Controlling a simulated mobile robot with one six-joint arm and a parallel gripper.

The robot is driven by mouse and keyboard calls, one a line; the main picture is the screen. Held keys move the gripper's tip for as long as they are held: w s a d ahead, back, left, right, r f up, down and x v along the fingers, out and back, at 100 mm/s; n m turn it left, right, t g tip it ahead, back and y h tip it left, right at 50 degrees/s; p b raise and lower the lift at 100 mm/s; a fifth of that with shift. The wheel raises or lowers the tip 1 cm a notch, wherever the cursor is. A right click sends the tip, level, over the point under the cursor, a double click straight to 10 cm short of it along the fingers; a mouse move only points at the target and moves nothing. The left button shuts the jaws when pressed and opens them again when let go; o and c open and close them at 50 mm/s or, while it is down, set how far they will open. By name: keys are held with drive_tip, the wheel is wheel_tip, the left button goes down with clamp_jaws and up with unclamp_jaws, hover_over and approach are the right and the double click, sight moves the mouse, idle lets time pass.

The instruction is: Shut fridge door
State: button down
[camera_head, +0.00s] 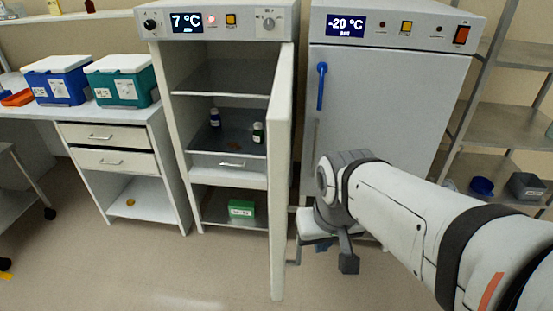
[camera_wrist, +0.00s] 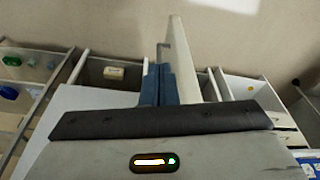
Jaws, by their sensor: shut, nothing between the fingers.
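The left fridge (camera_head: 178,130) shows 7 °C on its display and stands open. Its white door (camera_head: 282,150) is hinged on the right side and swung out toward me, seen nearly edge-on. In the wrist view the door (camera_wrist: 192,60) is a pale upright panel beside the fingers. My gripper (camera_head: 321,245) is low, right of the door, on its outer side, partly hidden by my own wrist. Its blue-grey fingers show together and empty in the wrist view (camera_wrist: 158,84). They look close to the door; I cannot tell if they touch it.
A closed -20 °C freezer (camera_head: 385,110) with a blue handle stands right of the fridge, behind my arm. Bottles and a green box (camera_head: 241,208) are inside the fridge. A drawer cabinet (camera_head: 112,160) stands left; metal shelves (camera_head: 505,125) stand right. Floor in front is clear.

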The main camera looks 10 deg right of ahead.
drive_tip(key=shift+s+a, duration=0.1)
drive_tip(key=shift+a, duration=0.15)
drive_tip(key=w+d+f+m+y+p, duration=0.15)
drive_tip(key=w+d+m+y, duration=0.35)
drive_tip(key=m, duration=0.5)
drive_tip(key=w+d+f+m+y, duration=0.2)
drive_tip(key=w+d+m+y, duration=0.25)
drive_tip(key=w+m, duration=0.5)
drive_tip(key=a+f+m, duration=0.1)
drive_tip(key=a+f, duration=0.5)
drive_tip(key=a, duration=0.3)
drive_tip(key=shift+w+a+f+g+h, duration=0.3)
drive_tip(key=shift+w+a+f+h, duration=0.05)
drive_tip(key=shift+a, duration=0.05)
